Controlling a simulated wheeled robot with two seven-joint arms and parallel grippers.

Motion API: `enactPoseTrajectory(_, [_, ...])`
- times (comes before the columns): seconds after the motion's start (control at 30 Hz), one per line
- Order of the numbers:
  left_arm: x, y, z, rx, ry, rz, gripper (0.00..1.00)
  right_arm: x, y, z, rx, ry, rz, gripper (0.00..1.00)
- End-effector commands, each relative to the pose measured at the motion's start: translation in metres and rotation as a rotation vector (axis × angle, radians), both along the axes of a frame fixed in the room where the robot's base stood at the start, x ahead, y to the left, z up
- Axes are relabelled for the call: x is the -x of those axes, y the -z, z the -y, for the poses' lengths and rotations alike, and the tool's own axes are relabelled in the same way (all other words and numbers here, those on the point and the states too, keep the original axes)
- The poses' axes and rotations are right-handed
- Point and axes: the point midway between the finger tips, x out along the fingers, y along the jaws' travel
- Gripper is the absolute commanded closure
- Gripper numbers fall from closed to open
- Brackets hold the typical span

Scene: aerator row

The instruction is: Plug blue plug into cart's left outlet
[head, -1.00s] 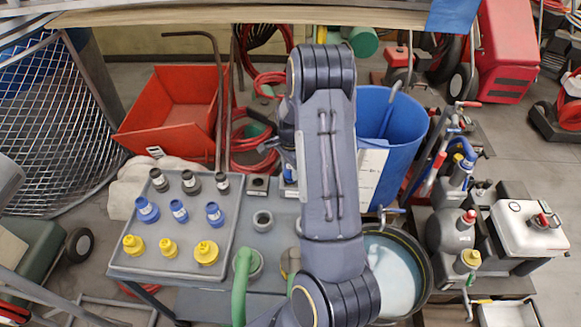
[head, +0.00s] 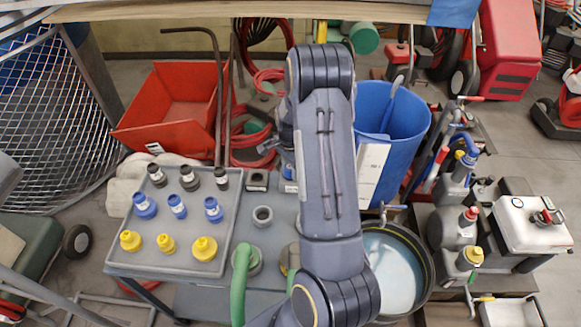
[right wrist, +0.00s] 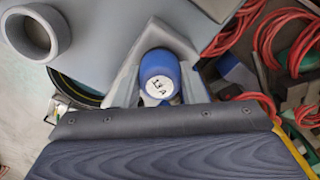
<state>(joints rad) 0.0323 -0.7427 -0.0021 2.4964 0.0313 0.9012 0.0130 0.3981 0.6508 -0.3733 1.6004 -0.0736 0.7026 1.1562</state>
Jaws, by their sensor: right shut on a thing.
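In the right wrist view a blue plug (right wrist: 158,72) marked "13 A" sits between the grey fingers of my right gripper (right wrist: 160,88), which is shut on it. Whether the plug touches an outlet cannot be seen. My left gripper is out of view.
A grey tray (head: 162,226) on the cart holds several black, blue and yellow plugs. A grey ring (head: 263,217) and a green hose (head: 240,285) are right of it. A red bin (head: 175,105) and blue barrel (head: 395,130) stand behind; a bucket (head: 425,285) is at right.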

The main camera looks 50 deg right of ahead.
Motion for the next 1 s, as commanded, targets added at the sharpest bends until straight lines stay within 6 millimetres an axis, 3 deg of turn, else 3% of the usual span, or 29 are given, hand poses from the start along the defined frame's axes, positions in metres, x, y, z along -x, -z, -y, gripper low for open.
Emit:
enactPoseTrajectory(0.07, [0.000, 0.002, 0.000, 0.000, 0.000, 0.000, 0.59, 0.000, 0.002, 0.000, 0.000, 0.000, 0.000, 0.86])
enactPoseTrajectory(0.1, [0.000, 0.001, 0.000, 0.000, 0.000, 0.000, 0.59, 0.000, 0.001, 0.000, 0.000, 0.000, 0.001, 0.57])
enactPoseTrajectory(0.27, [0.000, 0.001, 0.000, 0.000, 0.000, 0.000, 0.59, 0.000, 0.001, 0.000, 0.000, 0.000, 0.000, 0.37])
enactPoseTrajectory(0.63, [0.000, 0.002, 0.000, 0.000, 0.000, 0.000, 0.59, -0.001, -0.007, 0.000, 0.002, 0.000, 0.004, 0.37])
enactPoseTrajectory(1.0, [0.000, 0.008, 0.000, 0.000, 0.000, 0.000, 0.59, -0.001, -0.066, 0.000, 0.003, 0.000, 0.003, 0.37])
